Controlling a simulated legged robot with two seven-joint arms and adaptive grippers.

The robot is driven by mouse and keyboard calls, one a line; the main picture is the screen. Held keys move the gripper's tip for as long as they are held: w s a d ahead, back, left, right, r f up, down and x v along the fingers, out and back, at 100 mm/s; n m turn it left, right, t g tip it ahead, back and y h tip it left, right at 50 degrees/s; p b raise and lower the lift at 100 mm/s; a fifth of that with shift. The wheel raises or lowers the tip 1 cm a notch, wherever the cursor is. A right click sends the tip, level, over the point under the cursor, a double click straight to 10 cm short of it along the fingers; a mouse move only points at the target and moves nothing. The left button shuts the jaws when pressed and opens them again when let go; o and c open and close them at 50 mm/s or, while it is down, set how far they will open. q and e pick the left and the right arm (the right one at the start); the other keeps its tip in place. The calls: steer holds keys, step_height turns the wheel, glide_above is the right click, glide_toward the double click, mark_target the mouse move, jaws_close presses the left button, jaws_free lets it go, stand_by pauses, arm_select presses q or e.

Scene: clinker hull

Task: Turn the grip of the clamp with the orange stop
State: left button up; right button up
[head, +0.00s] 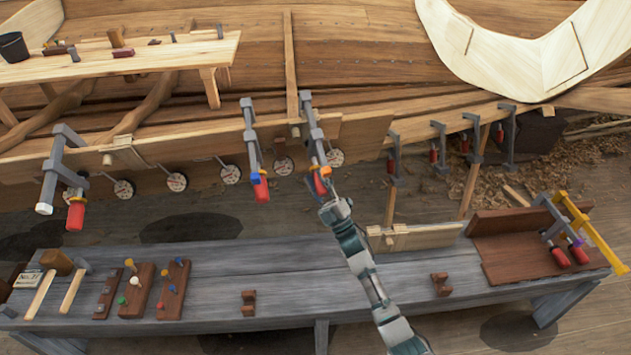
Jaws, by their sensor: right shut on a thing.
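The clamp with the orange stop (312,130) is a grey bar clamp hanging on the hull's lower plank edge, near the middle of the head view. Its orange stop (326,171) shows at the lower end. Its red grip (319,184) is mostly hidden by my right gripper (328,192). My right gripper reaches up from below and is shut on the grip. My left gripper is not in view.
A clamp with a blue stop (251,140) hangs close on the left, and one with a white stop (51,175) hangs farther left. Several smaller clamps hang on the right. A grey bench (230,270) with tools and pegged blocks stands below my right arm.

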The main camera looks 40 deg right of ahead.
steer(key=shift+w+f+m, duration=0.1)
steer(key=shift+f+m, duration=0.2)
steer(key=shift+f, duration=0.25)
steer(key=o, duration=1.2)
steer(key=shift+d+r, duration=0.1)
steer(key=shift+r, duration=0.05)
steer(key=v, duration=1.2)
steer(key=shift+w, duration=0.1)
